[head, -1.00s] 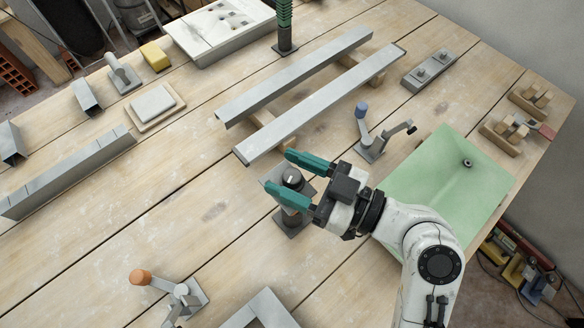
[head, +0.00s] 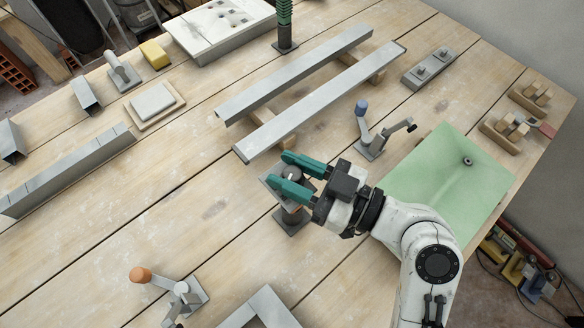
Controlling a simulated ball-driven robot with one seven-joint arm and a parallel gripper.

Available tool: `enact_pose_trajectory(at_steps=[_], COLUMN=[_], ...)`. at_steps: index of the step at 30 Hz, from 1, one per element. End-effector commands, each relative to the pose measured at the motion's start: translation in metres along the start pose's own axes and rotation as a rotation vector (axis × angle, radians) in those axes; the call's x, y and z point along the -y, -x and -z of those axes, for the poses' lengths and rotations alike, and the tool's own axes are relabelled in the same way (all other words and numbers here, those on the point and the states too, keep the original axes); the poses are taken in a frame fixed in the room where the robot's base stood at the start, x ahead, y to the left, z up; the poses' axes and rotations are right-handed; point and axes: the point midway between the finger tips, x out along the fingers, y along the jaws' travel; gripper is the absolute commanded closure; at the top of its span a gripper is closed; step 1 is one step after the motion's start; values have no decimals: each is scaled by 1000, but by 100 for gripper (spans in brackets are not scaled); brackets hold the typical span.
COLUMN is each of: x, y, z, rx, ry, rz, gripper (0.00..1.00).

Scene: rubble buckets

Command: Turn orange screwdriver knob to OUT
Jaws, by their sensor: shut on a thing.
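A dark round knob (head: 291,173) with a pale mark on top sits on a grey box on a short post, near the middle of the head view. My gripper (head: 279,169) reaches in from the right with its two teal fingers on either side of this knob, shut on it. The fingers hide the knob's sides and much of the box face (head: 269,183). No orange shows on the knob, and no OUT lettering can be read. The orange thing I see is a ball handle (head: 140,275) on a grey lever at the lower left, away from my gripper.
A lever with a blue end (head: 361,109) stands behind and right of my gripper. A pale green basin (head: 438,188) lies to the right. Two long metal bars (head: 325,100) rest on wooden blocks behind. A grey angled frame (head: 262,309) lies in front.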

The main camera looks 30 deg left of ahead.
Motion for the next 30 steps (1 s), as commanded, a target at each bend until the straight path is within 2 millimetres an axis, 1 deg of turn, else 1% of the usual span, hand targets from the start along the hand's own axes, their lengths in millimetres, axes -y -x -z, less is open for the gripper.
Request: enact_pose_trajectory(at_steps=[8, 21, 30], x=[1, 2, 1], y=[1, 0, 0], z=[-2, 5, 5], rx=[2, 2, 3], ry=[2, -2, -1], rz=[-115, -466, -621], gripper=[93, 93, 93])
